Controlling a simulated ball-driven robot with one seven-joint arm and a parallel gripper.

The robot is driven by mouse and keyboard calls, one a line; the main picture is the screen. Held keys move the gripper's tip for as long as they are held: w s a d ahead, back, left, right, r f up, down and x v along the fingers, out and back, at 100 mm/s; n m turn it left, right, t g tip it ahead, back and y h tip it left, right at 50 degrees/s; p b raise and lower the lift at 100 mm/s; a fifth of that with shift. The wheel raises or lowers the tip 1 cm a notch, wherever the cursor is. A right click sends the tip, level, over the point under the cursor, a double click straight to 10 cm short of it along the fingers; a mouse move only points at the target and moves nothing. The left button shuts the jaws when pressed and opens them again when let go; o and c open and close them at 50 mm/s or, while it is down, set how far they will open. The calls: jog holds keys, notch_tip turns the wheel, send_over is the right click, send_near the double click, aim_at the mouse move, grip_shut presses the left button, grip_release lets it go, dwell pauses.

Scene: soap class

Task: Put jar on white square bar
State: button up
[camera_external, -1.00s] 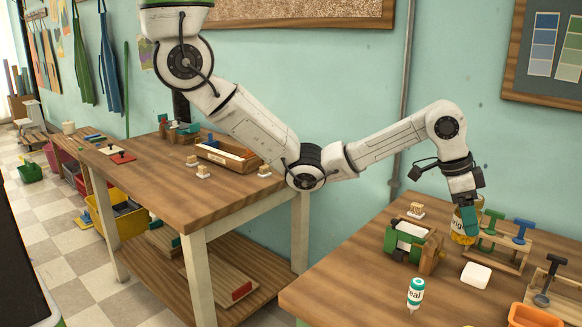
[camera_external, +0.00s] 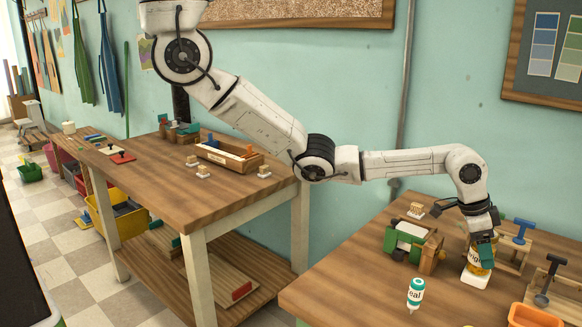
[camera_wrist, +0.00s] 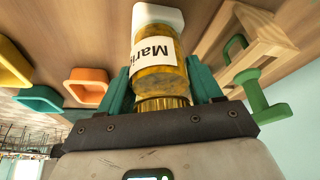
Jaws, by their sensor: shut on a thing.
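The jar (camera_external: 486,250) is amber with a white label and a ridged yellow cap. My gripper (camera_external: 481,256) is shut around it near the cap end, with teal fingers on both sides in the wrist view (camera_wrist: 160,82). The white square bar (camera_external: 475,279) lies on the right table, directly below the jar. In the wrist view the white bar (camera_wrist: 160,14) shows just past the jar's base. The jar looks about upright. I cannot tell whether its base touches the bar or hangs slightly above it.
A wooden rack with blue and green stamps (camera_external: 521,230) stands right behind the bar. A green-and-wood roller device (camera_external: 412,243) stands to the left. An orange tray (camera_external: 533,316) is at the front right.

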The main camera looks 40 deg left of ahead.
jog(key=shift+f, duration=0.15)
jog(key=o, duration=1.3)
jog(key=shift+r, duration=0.25)
jog(key=v, duration=1.1)
jog(key=shift+s+a+r+b, duration=0.1)
jog(key=shift+a+r+b, duration=0.2)
jog(key=shift+r+b, duration=0.05)
